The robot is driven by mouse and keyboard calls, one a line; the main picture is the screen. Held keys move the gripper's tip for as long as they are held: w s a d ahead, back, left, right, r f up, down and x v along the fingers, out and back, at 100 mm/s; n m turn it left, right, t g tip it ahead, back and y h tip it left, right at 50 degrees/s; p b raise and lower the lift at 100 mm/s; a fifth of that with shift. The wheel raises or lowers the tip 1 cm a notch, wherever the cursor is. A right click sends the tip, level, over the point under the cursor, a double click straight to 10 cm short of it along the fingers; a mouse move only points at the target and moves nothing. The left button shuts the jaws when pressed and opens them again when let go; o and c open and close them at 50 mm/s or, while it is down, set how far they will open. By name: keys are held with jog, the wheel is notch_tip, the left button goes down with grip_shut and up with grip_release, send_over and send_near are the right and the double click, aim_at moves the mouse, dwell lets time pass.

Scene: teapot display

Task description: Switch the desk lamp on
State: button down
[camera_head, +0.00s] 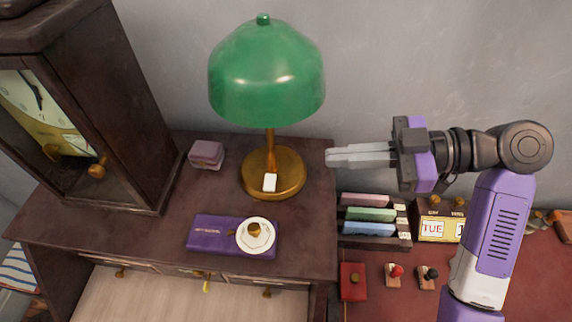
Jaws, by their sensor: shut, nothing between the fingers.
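The desk lamp has a green dome shade (267,78), a brass stem and a round brass base (288,184) on the dark wooden desk. A small white switch (270,182) sits on the front of the base. The underside of the shade is hidden, and I cannot tell whether the lamp is lit. My gripper (328,156) is shut and empty, its fingers pointing left. In the picture it is to the right of the lamp base, apart from it, near the desk's right edge.
A dark wooden clock (118,110) stands at the left. A small mauve box (206,154) is left of the lamp. Stacked coloured boxes (369,214) and a calendar (431,222) stand right, below my arm.

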jog(key=p, duration=0.3)
send_over(284, 181)
jog(key=s, duration=0.1)
notch_tip(284, 181, down, 2)
jog(key=shift+a+f, duration=0.1)
jog(key=f, duration=0.3)
jog(key=shift+w+f, duration=0.15)
jog(key=shift+w, duration=0.15)
jog(key=shift+f+p, duration=0.3)
jog(key=shift+f, duration=0.15)
jog(key=shift+w+f+m+b, duration=0.25)
jog(key=shift+f+m+b, duration=0.15)
jog(key=shift+s, duration=0.1)
jog(key=shift+r, duration=0.1)
